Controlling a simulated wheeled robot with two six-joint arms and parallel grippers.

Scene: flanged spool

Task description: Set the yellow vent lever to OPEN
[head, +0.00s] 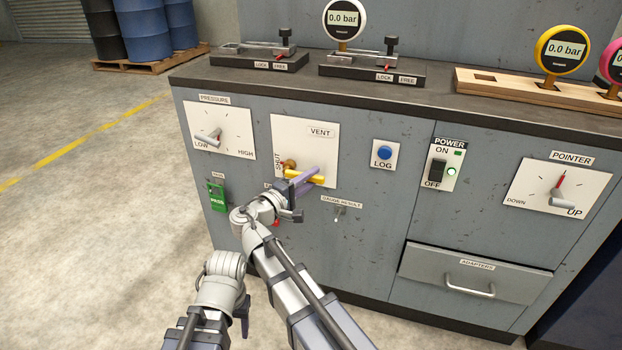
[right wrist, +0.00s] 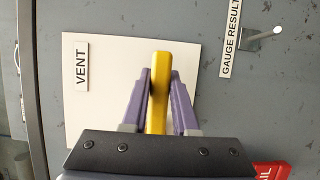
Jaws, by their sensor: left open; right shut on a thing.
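The yellow vent lever (head: 318,180) is on the white VENT panel (head: 318,148) on the cabinet front. Its handle extends to the right from near a brown knob-like pivot (head: 288,164). A SHUT label is left of the pivot; a lower label is mostly hidden behind my arm. My right gripper (head: 305,178) is shut on the lever. In the right wrist view the yellow lever (right wrist: 159,95) lies between the purple fingers (right wrist: 160,105). My left gripper (head: 243,312) is open, low in front of the cabinet at the left, apart from the lever; its fingers are hard to make out.
A PRESSURE lever (head: 208,138) is left of the VENT panel. The blue LOG button (head: 384,153), POWER switch (head: 437,170) and POINTER lever (head: 560,196) are to the right. A GAUGE RESULT hook (head: 339,212) sticks out below right. Open floor lies left.

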